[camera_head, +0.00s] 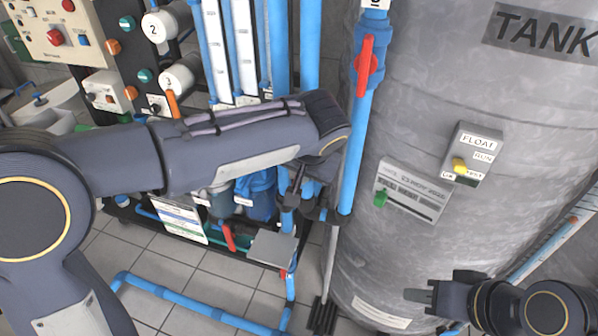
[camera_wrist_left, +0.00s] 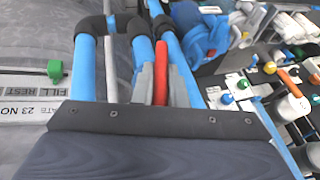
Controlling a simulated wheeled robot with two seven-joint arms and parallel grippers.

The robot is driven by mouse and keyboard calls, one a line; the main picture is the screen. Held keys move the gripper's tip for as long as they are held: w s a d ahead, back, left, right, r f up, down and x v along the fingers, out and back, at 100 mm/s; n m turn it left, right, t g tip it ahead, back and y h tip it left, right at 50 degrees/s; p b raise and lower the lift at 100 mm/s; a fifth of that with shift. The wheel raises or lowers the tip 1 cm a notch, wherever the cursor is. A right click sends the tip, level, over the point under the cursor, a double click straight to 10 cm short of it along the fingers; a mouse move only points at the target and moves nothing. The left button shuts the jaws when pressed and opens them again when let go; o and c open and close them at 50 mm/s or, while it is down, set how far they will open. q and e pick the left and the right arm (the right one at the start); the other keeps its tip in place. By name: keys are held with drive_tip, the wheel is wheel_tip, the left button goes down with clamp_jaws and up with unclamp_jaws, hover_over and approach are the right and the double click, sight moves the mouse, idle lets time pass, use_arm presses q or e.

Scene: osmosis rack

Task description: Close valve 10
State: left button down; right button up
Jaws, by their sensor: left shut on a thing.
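My left arm reaches in from the left in the head view, its wrist bent down at the blue pipes. My left gripper (camera_head: 292,192) is partly hidden behind the wrist there. In the left wrist view its grey fingers (camera_wrist_left: 160,82) are shut on a red valve handle (camera_wrist_left: 161,66), which stands upright along a blue pipe. No number 10 is readable on it. Another red valve handle (camera_head: 365,60) sits higher on the vertical blue pipe, with a cut-off label above. My right gripper (camera_head: 420,303) is low at the right, apparently open and empty, in front of the tank.
The large grey tank (camera_head: 480,100) fills the right side, carrying a float switch box (camera_head: 472,153). A control panel (camera_head: 60,35) with knobs is at the upper left. A red-handled valve (camera_head: 229,237) and a blue floor pipe (camera_head: 190,302) lie low. Tiled floor shows between pipes.

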use_arm(q)
drive_tip(key=y, duration=0.1)
drive_tip(key=t+y, duration=0.1)
drive_tip(key=y, duration=0.1)
drive_tip(key=shift+d+f+m+b, duration=0.1)
drive_tip(key=shift+d+m+b, duration=0.15)
drive_tip(key=shift+m+b, duration=0.15)
drive_tip(key=t+y, duration=0.1)
drive_tip(key=y+b, duration=0.1)
drive_tip(key=y, duration=0.1)
drive_tip(key=shift+s+f+m+t, duration=0.1)
drive_tip(key=shift+f+m+t, duration=0.05)
drive_tip(key=shift+m+t, duration=0.25)
drive_tip(key=shift+f+m+t+y+b, duration=0.1)
drive_tip(key=shift+m+t+y+b, duration=0.6)
drive_tip(key=shift+y, duration=0.8)
drive_tip(key=shift+f+m+t+y+b, duration=0.1)
drive_tip(key=shift+m+t+y+b, duration=0.3)
drive_tip(key=shift+t+y+b, duration=0.65)
drive_tip(key=shift+t+y, duration=0.25)
drive_tip(key=shift+y, duration=0.4)
drive_tip(key=c, duration=1.5)
unclamp_jaws()
drive_tip(key=shift+o, duration=0.2)
drive_tip(key=v, duration=0.8)
